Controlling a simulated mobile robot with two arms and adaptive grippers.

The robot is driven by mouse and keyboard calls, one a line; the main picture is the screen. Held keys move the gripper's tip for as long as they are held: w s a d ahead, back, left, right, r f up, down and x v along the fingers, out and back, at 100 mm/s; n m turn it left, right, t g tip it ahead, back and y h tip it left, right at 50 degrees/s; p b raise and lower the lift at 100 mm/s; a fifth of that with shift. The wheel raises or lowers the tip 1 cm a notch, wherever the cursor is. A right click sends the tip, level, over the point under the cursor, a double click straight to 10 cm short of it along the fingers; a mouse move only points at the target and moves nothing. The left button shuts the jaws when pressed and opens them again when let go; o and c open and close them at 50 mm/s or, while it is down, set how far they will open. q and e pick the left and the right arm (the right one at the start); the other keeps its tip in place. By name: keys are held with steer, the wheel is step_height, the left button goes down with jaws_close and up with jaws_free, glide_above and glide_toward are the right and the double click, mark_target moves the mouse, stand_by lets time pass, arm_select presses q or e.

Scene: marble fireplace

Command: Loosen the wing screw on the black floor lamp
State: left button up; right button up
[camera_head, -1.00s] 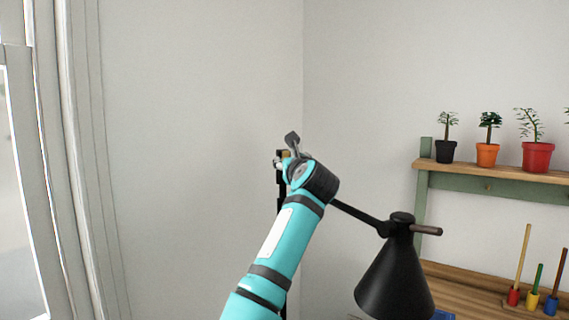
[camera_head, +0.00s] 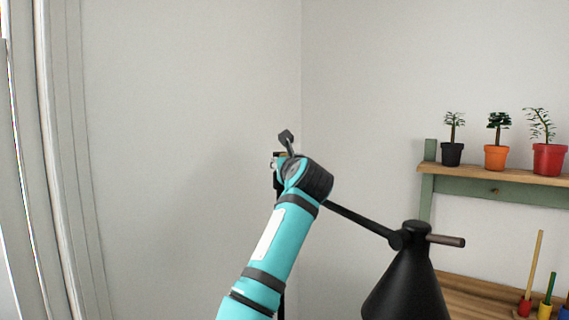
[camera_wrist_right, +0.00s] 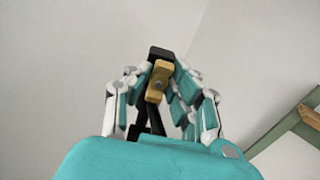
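The black floor lamp stands behind my right arm in the head view, with its conical shade (camera_head: 408,290) and thin arm (camera_head: 362,217) at the right. My right gripper (camera_wrist_right: 160,75) is at the top of the lamp's pole. In the right wrist view its fingers stand apart on either side of the gold-coloured wing screw (camera_wrist_right: 158,83). The screw is between the fingertips; whether they touch it is hard to tell. The black pole (camera_wrist_right: 152,122) shows below it. In the head view my right wrist largely hides the screw. My left gripper is not in view.
A green shelf with a wooden board (camera_head: 497,174) holds several potted plants at the right. A wooden surface (camera_head: 470,296) with coloured pegs is below it. A curtain or window frame (camera_head: 55,160) is at the left. The wall behind is bare.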

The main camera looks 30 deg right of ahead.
jaws_close()
arm_select(q)
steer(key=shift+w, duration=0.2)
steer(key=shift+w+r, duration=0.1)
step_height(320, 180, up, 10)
steer(key=p, duration=1)
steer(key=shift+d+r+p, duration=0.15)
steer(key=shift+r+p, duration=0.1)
steer(key=shift+p, duration=0.1)
arm_select(e)
steer(key=n, duration=1.7)
steer(key=shift+w+a+f+n, duration=0.1)
steer(key=shift+a+f+n, duration=0.15)
steer(key=shift+n, duration=0.15)
